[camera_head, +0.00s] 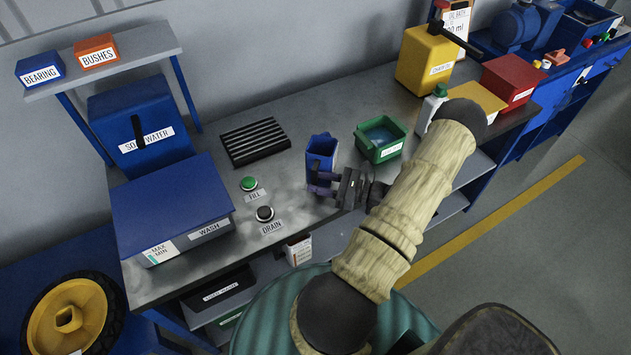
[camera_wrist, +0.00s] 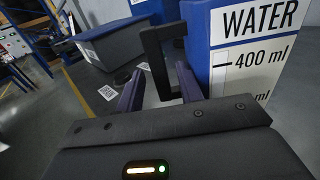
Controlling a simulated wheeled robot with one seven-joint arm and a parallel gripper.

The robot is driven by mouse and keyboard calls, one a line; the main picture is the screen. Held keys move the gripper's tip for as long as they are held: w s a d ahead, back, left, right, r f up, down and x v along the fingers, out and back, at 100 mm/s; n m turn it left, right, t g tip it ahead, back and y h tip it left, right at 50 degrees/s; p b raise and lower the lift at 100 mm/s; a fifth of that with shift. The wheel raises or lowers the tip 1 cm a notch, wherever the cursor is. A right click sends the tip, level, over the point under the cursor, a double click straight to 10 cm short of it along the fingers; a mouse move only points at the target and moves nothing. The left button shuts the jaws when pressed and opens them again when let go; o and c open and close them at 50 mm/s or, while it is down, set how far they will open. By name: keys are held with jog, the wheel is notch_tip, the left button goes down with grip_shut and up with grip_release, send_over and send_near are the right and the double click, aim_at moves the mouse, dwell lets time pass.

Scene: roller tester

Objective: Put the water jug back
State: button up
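My gripper (camera_head: 324,184) is at the jug's handle side, low on the jug. In the wrist view my gripper's purple fingers (camera_wrist: 160,82) stand apart, one on each side of the handle, with gaps visible. The jug's base is partly hidden by the fingers.
The metal bench (camera_head: 290,185) carries a green tub (camera_head: 381,139), a black slotted rack (camera_head: 255,142), FILL (camera_head: 249,183) and DRAIN (camera_head: 265,213) buttons, and a blue WASH box (camera_head: 170,205). A blue SOFT WATER tank (camera_head: 140,125) stands behind. Yellow and red containers stand right.

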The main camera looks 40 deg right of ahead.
jog(key=b+v, duration=0.1)
jog(key=v, duration=0.9)
jog(key=shift+s+d+b, duration=0.25)
jog(key=shift+s+b, duration=0.05)
jog(key=shift+b, duration=0.1)
jog(key=shift+w, duration=0.1)
